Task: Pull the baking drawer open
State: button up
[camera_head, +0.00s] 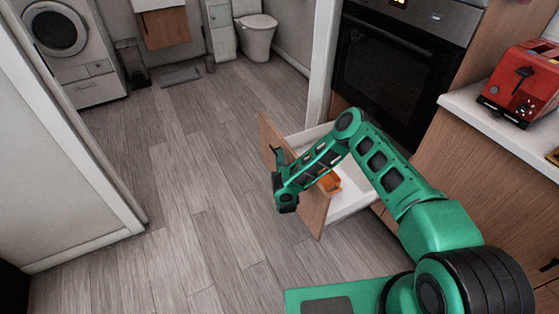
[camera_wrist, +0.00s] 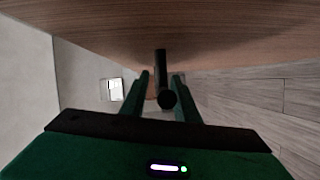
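The baking drawer (camera_head: 319,215) is pulled well out below the oven, its wooden front standing away from the cabinet and its white inside showing. An orange item (camera_head: 330,181) lies in it, partly hidden by my arm. My gripper (camera_head: 277,172) is at the outer side of the drawer front. In the wrist view, the dark bar handle (camera_wrist: 167,98) lies between the two fingers of my gripper (camera_wrist: 161,76). Narrow gaps show between handle and fingers, so the gripper looks open around it. The wooden drawer front (camera_wrist: 220,35) fills the top of that view.
The oven (camera_head: 385,70) is above and behind the drawer. A red toaster (camera_head: 522,85) stands on the counter at right. Bare wooden floor (camera_head: 190,200) lies left of the drawer. A white wall edge (camera_head: 60,150) borders the left. A washing machine (camera_head: 70,50) and toilet (camera_head: 257,35) are far back.

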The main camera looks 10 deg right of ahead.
jog(key=s, duration=1)
jog(key=shift+s+r, duration=0.35)
